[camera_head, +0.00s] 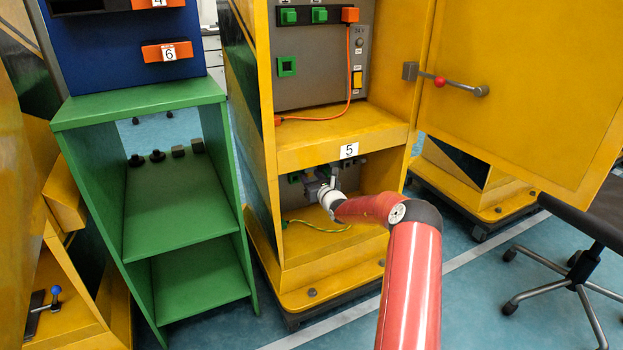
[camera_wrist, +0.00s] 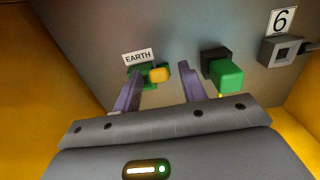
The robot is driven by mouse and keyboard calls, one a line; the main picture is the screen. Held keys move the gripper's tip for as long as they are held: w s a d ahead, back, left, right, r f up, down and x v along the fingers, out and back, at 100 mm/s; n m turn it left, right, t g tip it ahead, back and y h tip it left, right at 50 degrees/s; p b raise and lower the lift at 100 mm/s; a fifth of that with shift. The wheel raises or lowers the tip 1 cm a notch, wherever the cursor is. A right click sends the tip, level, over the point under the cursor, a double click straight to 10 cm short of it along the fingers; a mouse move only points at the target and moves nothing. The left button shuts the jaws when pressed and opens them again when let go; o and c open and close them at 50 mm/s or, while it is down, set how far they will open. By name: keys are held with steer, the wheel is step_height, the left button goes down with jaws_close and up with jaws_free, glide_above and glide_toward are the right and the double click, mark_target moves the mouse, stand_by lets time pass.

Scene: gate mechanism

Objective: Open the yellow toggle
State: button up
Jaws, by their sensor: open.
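My gripper (camera_head: 322,188) reaches into the lower bay of the yellow cabinet, below the label 5. In the wrist view my gripper (camera_wrist: 160,80) is open, with its two purple fingers apart. On the upper grey panel in the head view is a yellow rectangular switch (camera_head: 357,79).
In the wrist view a green block on a black mount (camera_wrist: 228,76) and a grey socket labelled 6 (camera_wrist: 283,51) sit to the right. A green-yellow cable (camera_head: 318,229) lies on the bay floor. The open cabinet door (camera_head: 535,110) and a green shelf (camera_head: 178,205) flank the cabinet.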

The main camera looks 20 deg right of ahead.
jaws_close()
steer(key=shift+f, duration=0.15)
steer(key=shift+s+f+t+b, duration=0.1)
steer(key=shift+f+t+b, duration=0.85)
steer(key=shift+b, duration=1.15)
steer(key=shift+s+f+t+b, duration=0.1)
steer(key=shift+f+t+b, duration=0.3)
steer(key=shift+t+b, duration=1.4)
steer(key=shift+s+f+t+b, duration=0.1)
steer(key=shift+f+t+b, duration=0.65)
steer(key=shift+b, duration=1.7)
steer(key=shift+r, duration=0.1)
jaws_free()
